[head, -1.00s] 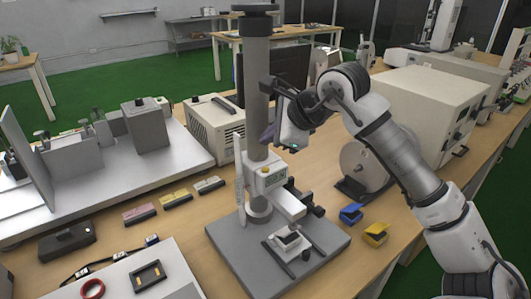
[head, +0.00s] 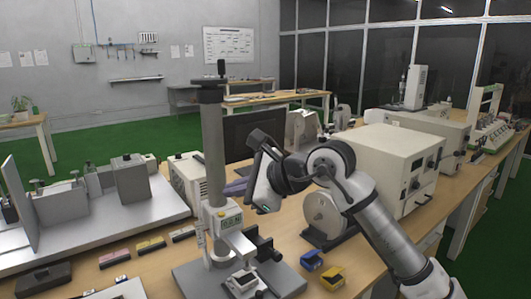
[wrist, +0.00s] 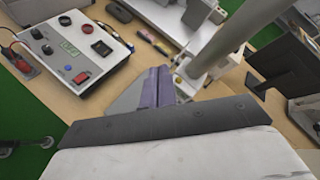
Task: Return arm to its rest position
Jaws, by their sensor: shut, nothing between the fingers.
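My arm (head: 375,222) reaches in from the lower right of the head view, bent at a dark joint above the bench. My gripper (head: 237,187) points left and lies close to the grey column of the test stand (head: 213,140). In the wrist view my gripper (wrist: 155,88) shows two purple fingers together, with nothing held between them. The test stand column also shows in the wrist view (wrist: 225,40), just beyond the fingers. I cannot tell the exact gap between the fingers and the column.
A cream box instrument (head: 385,165) and a round grey disc device (head: 322,212) stand right of the stand. Blue (head: 311,260) and yellow (head: 332,278) small blocks lie in front. A metal fixture (head: 110,205) fills the left. A control box (wrist: 65,50) shows in the wrist view.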

